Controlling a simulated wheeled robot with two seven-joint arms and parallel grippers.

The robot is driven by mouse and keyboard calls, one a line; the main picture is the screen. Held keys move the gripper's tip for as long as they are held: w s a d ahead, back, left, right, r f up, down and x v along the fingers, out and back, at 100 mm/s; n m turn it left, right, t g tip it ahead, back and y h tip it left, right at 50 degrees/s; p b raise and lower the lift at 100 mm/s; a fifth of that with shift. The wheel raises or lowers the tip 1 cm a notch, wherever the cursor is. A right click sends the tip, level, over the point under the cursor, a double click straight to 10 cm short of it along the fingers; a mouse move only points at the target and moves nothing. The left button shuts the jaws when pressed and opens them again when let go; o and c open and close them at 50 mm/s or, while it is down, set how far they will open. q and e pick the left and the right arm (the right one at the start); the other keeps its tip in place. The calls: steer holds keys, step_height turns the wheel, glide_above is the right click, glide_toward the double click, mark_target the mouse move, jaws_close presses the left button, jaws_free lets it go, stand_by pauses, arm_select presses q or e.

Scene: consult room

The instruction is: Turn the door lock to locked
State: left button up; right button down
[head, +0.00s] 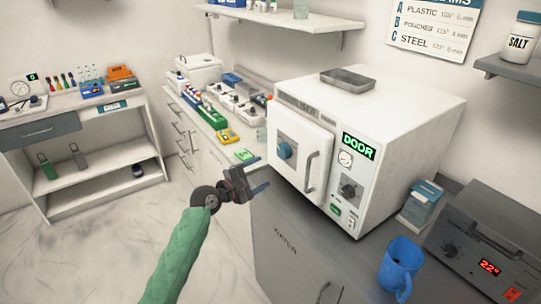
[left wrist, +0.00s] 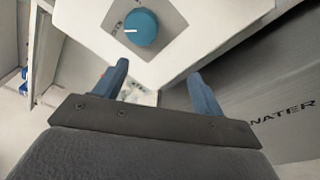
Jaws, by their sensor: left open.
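The door lock is a round blue knob (head: 285,150) on a grey plate on the front door of a white autoclave-like box (head: 395,130). In the left wrist view the knob (left wrist: 141,27) lies ahead of the fingers, with a short white mark on its left part. The door looks closed, with a curved handle (head: 311,172) right of the knob. My left gripper (head: 262,175) is open and empty, below and left of the knob, apart from it. Its two blue fingers (left wrist: 160,80) show in the left wrist view. My right gripper is not in view.
A green-lit "DOOR" display (head: 359,146) and a dark dial (head: 350,188) are right of the door. A blue mug (head: 400,268) and a grey device with a red readout (head: 490,245) stand at right. Several small items crowd the counter behind my gripper.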

mark_target(281, 153)
arm_select(q)
steer(key=shift+n+h, duration=0.3)
steer(key=shift+w+d+r+p, duration=0.5)
steer(key=shift+w+d+r, duration=0.15)
steer(key=shift+w+d, duration=0.3)
steer(key=shift+w+d+r+p, duration=0.5)
steer(key=shift+w+d+r, duration=0.1)
steer(key=shift+w+d, duration=0.25)
steer(key=shift+w+d+r+p, duration=0.5)
steer(key=shift+w+d+r, duration=0.15)
steer(key=shift+w+d, duration=0.3)
steer(key=shift+s, duration=0.1)
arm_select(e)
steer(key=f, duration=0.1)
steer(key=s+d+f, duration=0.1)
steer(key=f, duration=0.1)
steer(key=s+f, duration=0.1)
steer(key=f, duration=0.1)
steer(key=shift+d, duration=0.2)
arm_select(q)
steer(key=c, duration=1)
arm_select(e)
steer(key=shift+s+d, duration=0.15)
